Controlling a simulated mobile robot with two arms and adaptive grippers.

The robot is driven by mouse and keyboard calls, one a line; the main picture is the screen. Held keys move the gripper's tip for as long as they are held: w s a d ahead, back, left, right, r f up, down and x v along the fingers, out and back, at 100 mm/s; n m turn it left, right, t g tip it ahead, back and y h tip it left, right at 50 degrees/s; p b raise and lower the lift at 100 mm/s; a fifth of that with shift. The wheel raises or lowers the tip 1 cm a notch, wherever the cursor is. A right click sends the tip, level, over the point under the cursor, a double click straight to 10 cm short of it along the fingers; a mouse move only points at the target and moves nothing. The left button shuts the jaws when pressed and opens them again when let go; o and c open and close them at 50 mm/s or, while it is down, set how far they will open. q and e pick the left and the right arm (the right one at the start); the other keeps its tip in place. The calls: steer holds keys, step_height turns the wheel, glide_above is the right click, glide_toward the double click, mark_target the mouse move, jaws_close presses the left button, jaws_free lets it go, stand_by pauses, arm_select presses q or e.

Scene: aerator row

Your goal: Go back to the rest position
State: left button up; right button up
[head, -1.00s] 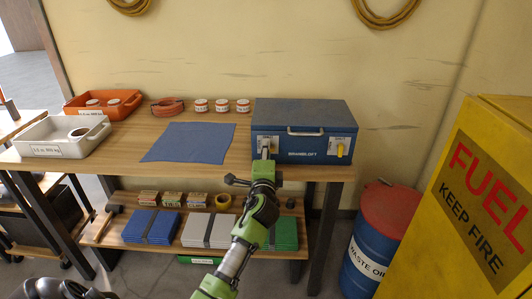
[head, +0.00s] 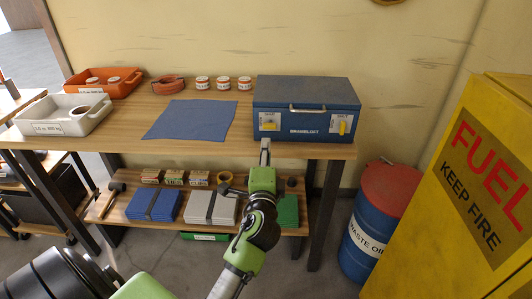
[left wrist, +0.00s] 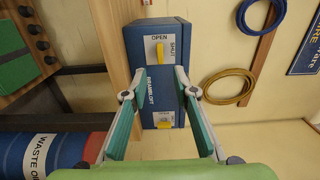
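My left gripper (head: 265,151) is at the bench's front edge in the head view, in front of the blue box (head: 306,94) and below its left latch (head: 269,121). In the left wrist view the gripper (left wrist: 161,74) has its two fingers spread wide with nothing between them, facing the box (left wrist: 136,42). The left latch's yellow lever (left wrist: 160,51) lies sideways along the box front. The right latch's yellow lever (head: 342,128) stands upright. The box lid looks closed. My right gripper does not show.
The wooden bench (head: 122,113) also carries a blue mat (head: 190,118), white tray (head: 92,127), orange tray (head: 133,88) and several small tins. A lower shelf (head: 122,207) holds goods. A waste oil drum (head: 383,236) and yellow fuel cabinet (head: 450,210) stand right.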

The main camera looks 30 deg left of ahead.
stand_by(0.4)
arm_select(q)
steer(key=d+f+g+h, duration=0.1)
steer(key=d+f+h, duration=0.15)
steer(key=f, duration=0.85)
steer(key=d+f+g+h, duration=0.2)
steer(key=d+f, duration=0.2)
steer(key=f, duration=0.7)
steer(key=s+d+f+n+g+h, duration=0.1)
steer(key=s+d+f+g+h, duration=0.1)
steer(key=s+f, duration=0.65)
steer(key=s+d+f+n+g+h, duration=0.1)
steer(key=s+d+f+g, duration=0.15)
steer(key=f, duration=1.05)
steer(key=s+d+f+n+g+h, duration=0.2)
steer(key=s+d+f+n+g, duration=0.1)
steer(key=s+f, duration=1.1)
steer(key=s+f+n+g, duration=0.2)
steer(key=s+f, duration=0.1)
steer(key=s, duration=0.9)
steer(key=s+a+f+n+g, duration=0.1)
steer(key=s+f, duration=0.3)
steer(key=s, duration=0.8)
steer(key=shift+s+n+g, duration=0.35)
steer(key=shift+n, duration=0.15)
